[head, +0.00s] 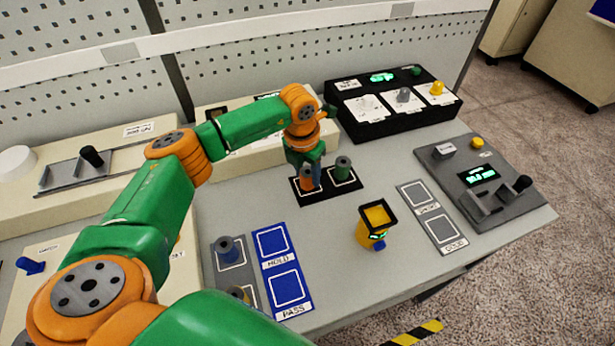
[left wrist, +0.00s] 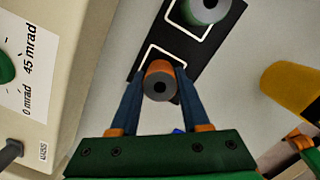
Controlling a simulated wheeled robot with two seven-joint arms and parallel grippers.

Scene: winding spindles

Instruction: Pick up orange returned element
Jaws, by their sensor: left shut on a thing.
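The orange element (left wrist: 158,68) is a small spindle with a dark hole in its grey end. It stands in the near outlined square of a black mat (left wrist: 143,66) in the left wrist view. My left gripper (left wrist: 158,84) is shut on it, one blue finger on each side. In the head view my left gripper (head: 312,178) reaches down over the left square of the black mat (head: 325,195), and the orange element (head: 306,180) is partly hidden by the finger. A green element (head: 342,168) stands in the other square. My right gripper is in neither view.
A black box (head: 395,108) and a grey device (head: 487,190) stand at the back and right.

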